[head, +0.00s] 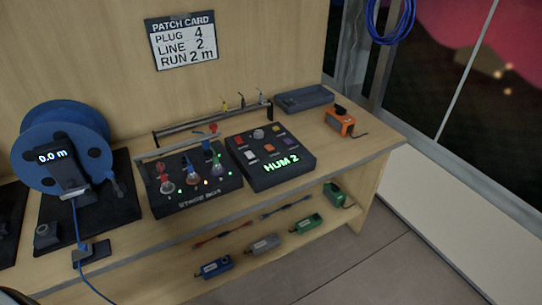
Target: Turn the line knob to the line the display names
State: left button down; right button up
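A dark box (284,176) on the bench shows "HUM 2" in green on its display (281,162). On its top are a pale round knob (259,134) and several coloured buttons. An orange box with a black knob (340,110) stands to its right near the bench edge. I cannot tell which of the two knobs is the line knob, nor where either points. A patch card (183,40) on the wall reads "PLUG 4, LINE 2, RUN 2 m". Neither of my grippers is in view.
The stage box (205,200) with several coloured plugs and small lights stands left of the display box. A blue cable reel (60,115) reading "0.0 m" is further left. A dark case (303,98) lies at the back. Small coloured boxes sit on the lower shelf (330,237).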

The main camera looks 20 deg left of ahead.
aim_at(259, 134)
jog(key=u, duration=0.4)
jog(key=i+l+u, duration=0.65)
jog(key=l+u, duration=0.15)
jog(key=l, duration=0.2)
jog(key=i+l+u, duration=0.25)
jog(key=l, duration=0.15)
jog(key=k+j, duration=0.05)
jog(key=k, duration=0.05)
